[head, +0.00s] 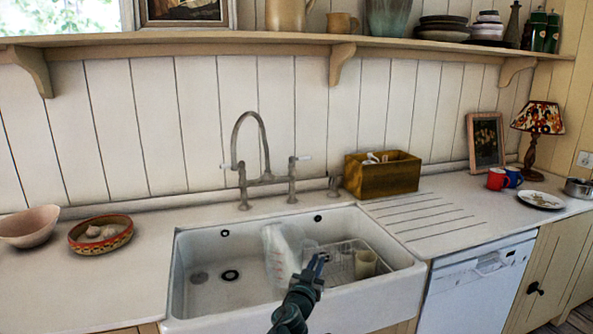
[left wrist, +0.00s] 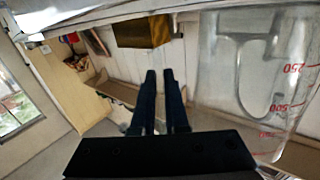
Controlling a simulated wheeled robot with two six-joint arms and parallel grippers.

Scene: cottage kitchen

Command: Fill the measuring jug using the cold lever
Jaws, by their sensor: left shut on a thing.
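The measuring jug (head: 280,252), clear with red marks, is over the white sink (head: 397,291), near its middle. My left gripper (head: 318,262) is at the jug's right side, shut on it; the exact grip spot is hard to make out. In the left wrist view the jug (left wrist: 222,85) fills the right, with red figures, beside my fingers (left wrist: 162,78). The bridge tap (head: 266,179) stands behind the sink, its arched spout ending left of the jug. A lever (head: 304,158) with a pale end is at its right, another (head: 226,166) at its left. No water shows. My right gripper is out of view.
A wooden box (head: 383,177) stands behind the ribbed drainer. Bowls (head: 101,244) are on the left counter.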

